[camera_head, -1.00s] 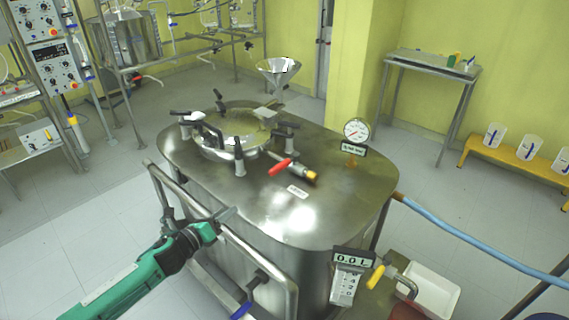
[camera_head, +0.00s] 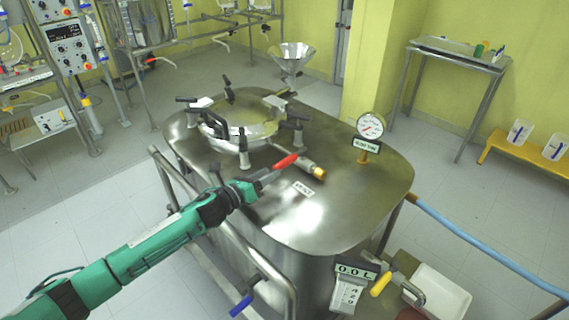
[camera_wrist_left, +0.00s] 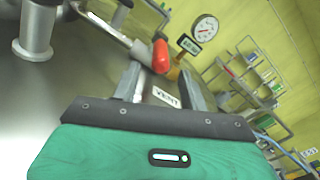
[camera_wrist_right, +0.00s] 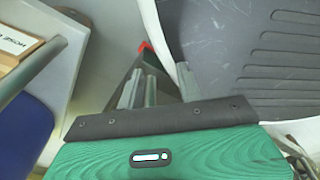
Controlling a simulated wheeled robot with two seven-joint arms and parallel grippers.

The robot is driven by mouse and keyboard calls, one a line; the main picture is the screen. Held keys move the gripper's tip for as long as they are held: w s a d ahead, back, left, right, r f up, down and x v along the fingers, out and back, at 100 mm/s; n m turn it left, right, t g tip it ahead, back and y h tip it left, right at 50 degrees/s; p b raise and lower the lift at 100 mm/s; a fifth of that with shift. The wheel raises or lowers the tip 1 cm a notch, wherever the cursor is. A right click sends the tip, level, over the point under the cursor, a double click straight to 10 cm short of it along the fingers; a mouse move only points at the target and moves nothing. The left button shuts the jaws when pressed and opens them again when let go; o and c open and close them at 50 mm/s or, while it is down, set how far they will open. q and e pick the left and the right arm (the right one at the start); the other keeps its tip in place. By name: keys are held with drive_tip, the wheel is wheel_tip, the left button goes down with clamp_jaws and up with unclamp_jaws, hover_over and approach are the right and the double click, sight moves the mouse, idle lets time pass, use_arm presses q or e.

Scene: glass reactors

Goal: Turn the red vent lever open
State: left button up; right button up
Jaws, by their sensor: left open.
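The red vent lever (camera_head: 285,161) sits on top of the steel reactor (camera_head: 340,205), beside a brass-ended fitting (camera_head: 317,171) and a small label (camera_head: 303,189). My left gripper (camera_head: 266,174) is open, close to the lever's left side in the head view. In the left wrist view the red lever tip (camera_wrist_left: 160,56) shows just beyond the fingertips (camera_wrist_left: 168,75), roughly between them. I cannot tell whether a finger touches it. My right gripper (camera_wrist_right: 158,72) looks open and empty in the right wrist view, and is out of the head view.
A round lid with black clamp knobs (camera_head: 243,149) stands left of the lever. A pressure gauge (camera_head: 370,125) and a funnel (camera_head: 292,57) rise behind. A steel handrail (camera_head: 245,250) runs along the reactor's front left. The lid's right part is mostly clear.

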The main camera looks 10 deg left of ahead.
sight(284, 164)
use_arm(q)
drive_tip(key=x, duration=0.5)
drive_tip(key=shift+w+d+b, duration=0.15)
drive_tip(key=shift+w+b, duration=0.1)
drive_tip(key=shift+b, duration=0.15)
drive_tip(key=shift+x, duration=0.85)
drive_tip(key=shift+c, duration=0.8)
clamp_jaws()
use_arm(e)
drive_tip(key=shift+w+a, duration=0.15)
drive_tip(key=shift+w, duration=0.75)
